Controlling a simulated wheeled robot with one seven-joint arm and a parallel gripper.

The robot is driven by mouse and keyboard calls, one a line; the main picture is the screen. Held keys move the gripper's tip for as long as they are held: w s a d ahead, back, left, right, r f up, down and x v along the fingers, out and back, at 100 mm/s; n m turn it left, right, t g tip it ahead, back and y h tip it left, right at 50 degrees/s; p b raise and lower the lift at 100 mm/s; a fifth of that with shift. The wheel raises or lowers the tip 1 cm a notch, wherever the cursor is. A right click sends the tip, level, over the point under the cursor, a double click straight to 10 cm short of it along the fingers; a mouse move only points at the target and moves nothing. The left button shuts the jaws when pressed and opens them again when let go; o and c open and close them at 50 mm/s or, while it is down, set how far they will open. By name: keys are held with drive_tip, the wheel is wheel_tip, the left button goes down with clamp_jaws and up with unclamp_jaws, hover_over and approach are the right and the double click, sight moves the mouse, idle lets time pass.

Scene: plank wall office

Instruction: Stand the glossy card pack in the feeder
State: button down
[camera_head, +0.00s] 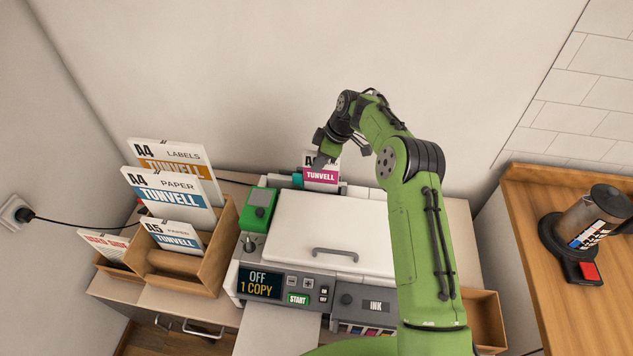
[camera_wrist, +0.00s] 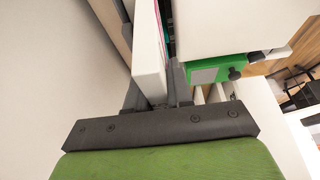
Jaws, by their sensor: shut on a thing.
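The card pack (camera_head: 321,176), white with a magenta TUNVELL band, is upright at the back of the printer. My gripper (camera_head: 322,152) is shut on its upper part, from above and behind. In the wrist view the white edge of the pack (camera_wrist: 149,62) shows between the dark fingers of my gripper (camera_wrist: 155,92). The feeder (camera_head: 298,181), grey with a teal guide, is at the printer's rear edge, right at the pack's lower end. I cannot tell whether the pack's bottom rests in it or hangs just above.
The printer (camera_head: 325,226) has a closed white lid and a display reading OFF, 1 COPY. A green device (camera_head: 260,208) sits at its left. A wooden sorter (camera_head: 207,262) holds paper packs at left. A coffee pot (camera_head: 595,215) stands on the right counter. The wall is close behind.

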sight(319, 179)
wheel_tip(319, 179, down, 8)
drive_tip(key=shift+w+f+p, duration=0.1)
drive_tip(key=shift+f+p, duration=0.05)
drive_tip(key=shift+p, duration=0.3)
drive_tip(key=shift+f+b, duration=0.15)
drive_tip(key=shift+b, duration=0.15)
drive_tip(key=c, duration=1.3)
unclamp_jaws()
